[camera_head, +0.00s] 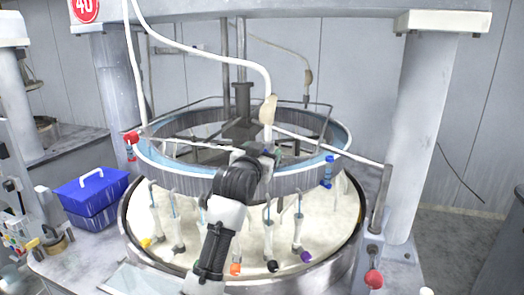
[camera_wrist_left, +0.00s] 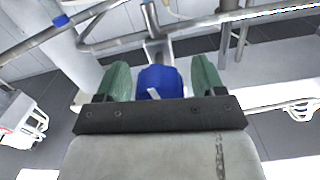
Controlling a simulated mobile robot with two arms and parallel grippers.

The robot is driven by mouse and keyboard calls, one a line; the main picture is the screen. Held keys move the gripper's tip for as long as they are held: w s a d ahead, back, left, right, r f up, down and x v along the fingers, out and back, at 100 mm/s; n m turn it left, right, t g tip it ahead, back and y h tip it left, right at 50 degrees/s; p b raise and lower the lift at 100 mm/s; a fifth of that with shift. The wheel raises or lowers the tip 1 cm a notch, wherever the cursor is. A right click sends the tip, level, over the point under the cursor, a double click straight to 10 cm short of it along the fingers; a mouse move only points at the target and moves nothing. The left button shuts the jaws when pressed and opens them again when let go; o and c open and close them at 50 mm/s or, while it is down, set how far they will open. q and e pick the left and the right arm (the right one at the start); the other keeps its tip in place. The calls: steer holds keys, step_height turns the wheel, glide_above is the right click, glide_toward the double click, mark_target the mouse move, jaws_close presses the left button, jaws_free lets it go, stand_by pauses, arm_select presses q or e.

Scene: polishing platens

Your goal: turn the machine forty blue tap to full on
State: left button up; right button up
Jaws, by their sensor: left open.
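The number 40 sign (camera_head: 84,8) is on the machine at the top left of the head view. My left gripper (camera_head: 268,152) is over the machine's raised ring in the middle of the head view. In the left wrist view my left gripper (camera_wrist_left: 164,75) has its two green fingers apart. A blue tap (camera_wrist_left: 159,82) with a white mark shows between them. I cannot tell whether the fingers touch it. In the head view my gripper seems to hide this tap. My right gripper is in neither view.
The ring (camera_head: 170,165) carries a red fitting (camera_head: 131,137) at left and a blue fitting (camera_head: 328,172) at right. Hoses with coloured ends, including an orange one (camera_head: 235,269), hang over the pale platen. A blue box (camera_head: 92,190) stands at left. A grey column (camera_head: 420,130) rises at right.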

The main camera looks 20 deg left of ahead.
arm_select(q)
steer(key=shift+c, duration=0.2)
steer(key=shift+s, duration=0.1)
steer(key=c, duration=0.9)
steer(key=shift+m, duration=0.8)
steer(key=o, duration=0.9)
steer(key=shift+o, duration=0.2)
steer(key=shift+s, duration=0.2)
steer(key=s+b, duration=0.5)
steer(key=s, duration=0.5)
steer(key=shift+s+a, duration=0.15)
steer(key=shift+s, duration=0.05)
